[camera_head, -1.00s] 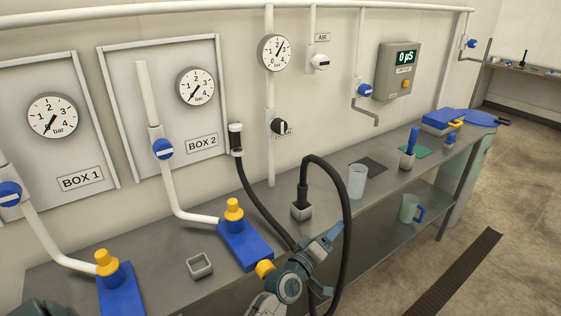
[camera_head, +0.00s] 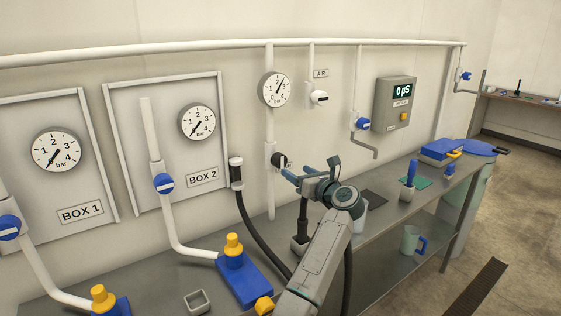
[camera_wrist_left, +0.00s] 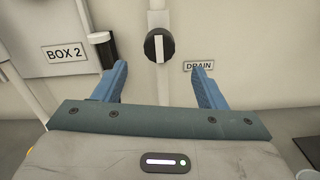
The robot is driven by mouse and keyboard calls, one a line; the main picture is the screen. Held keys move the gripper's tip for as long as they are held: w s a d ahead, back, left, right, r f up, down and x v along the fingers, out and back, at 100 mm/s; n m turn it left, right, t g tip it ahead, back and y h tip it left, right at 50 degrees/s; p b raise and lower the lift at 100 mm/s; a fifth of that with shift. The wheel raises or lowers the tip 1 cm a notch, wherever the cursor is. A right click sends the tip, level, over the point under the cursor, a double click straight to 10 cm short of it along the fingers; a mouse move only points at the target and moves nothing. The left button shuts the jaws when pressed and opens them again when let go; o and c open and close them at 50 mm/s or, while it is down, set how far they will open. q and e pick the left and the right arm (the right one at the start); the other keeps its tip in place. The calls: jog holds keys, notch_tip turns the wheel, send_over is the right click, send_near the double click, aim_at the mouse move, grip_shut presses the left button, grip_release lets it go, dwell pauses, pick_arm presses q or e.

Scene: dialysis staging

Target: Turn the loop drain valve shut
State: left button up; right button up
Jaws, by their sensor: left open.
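The loop drain valve is a black round knob with a white bar (camera_wrist_left: 159,46) on the wall pipe, beside a DRAIN label (camera_wrist_left: 199,65). In the left wrist view the white bar stands upright. In the head view the knob (camera_head: 279,160) shows just left of my gripper, and the label is mostly hidden. My left gripper (camera_head: 285,171) is raised in front of the wall, pointing at the valve. In the left wrist view its blue fingers (camera_wrist_left: 161,76) are wide apart and empty, with the knob ahead between them. My right gripper is not in view.
A black hose connector (camera_head: 236,171) hangs on the wall left of the valve. A pressure gauge (camera_head: 275,89) and a white AIR valve (camera_head: 319,97) are above. Blue BOX 2 valve (camera_head: 163,184) is left. The bench (camera_head: 395,212) carries several items below my arm.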

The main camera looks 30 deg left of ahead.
aim_at(282, 162)
pick_arm(q)
jog(key=p+x, duration=0.3)
jog(key=x, duration=0.6)
jog(key=shift+r, duration=0.1)
jog(key=shift+w+a, duration=0.15)
jog(key=shift+a, duration=0.3)
jog(key=c, duration=1)
